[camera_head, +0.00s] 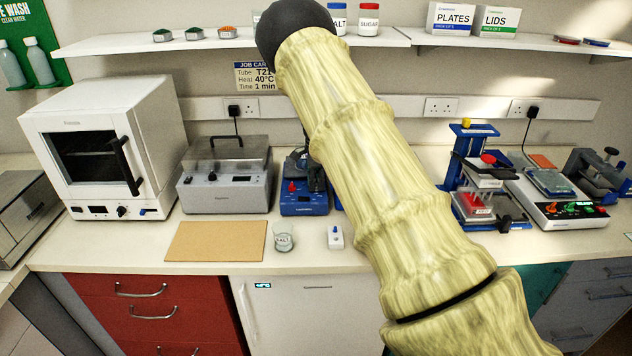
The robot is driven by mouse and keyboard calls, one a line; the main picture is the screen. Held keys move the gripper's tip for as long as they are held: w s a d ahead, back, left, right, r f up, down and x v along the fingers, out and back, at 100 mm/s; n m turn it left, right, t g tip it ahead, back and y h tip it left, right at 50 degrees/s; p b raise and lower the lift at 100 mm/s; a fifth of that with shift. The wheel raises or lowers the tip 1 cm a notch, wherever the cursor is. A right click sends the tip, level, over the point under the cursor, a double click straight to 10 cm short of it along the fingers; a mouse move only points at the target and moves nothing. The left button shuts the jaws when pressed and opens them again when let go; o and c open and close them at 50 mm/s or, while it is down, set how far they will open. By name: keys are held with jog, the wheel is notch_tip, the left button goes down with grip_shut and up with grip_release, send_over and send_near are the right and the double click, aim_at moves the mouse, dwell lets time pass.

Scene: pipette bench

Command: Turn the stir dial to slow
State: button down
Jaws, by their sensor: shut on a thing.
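A small blue bench unit (304,209) stands on the counter near the middle of the head view, with a red knob (291,187) at the left of its front and a small display below. My gripper (317,184), dark and small in the picture, is at the right of the unit's front, partly hidden behind my arm. It is shut on what appears to be the stir dial, which is covered by the fingers. The dial's markings and pointer cannot be read from here.
A grey lidded bath (226,190) stands left of the blue unit, and a white oven (104,150) farther left. A tan board (216,241), a SALT beaker (283,238) and a small white switch box (335,237) lie in front. A blue press (474,190) stands right of my arm.

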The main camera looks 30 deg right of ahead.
jog(key=shift+s+f+m, duration=0.25)
jog(key=shift+f+m, duration=0.05)
jog(key=shift+m, duration=0.3)
jog(key=c, duration=1.3)
grip_release()
jog(key=shift+o, duration=0.2)
jog(key=shift+w, duration=0.15)
jog(key=shift+r, duration=0.1)
jog(key=shift+r, duration=0.45)
notch_tip(320, 180, up, 11)
jog(key=shift+d, duration=0.15)
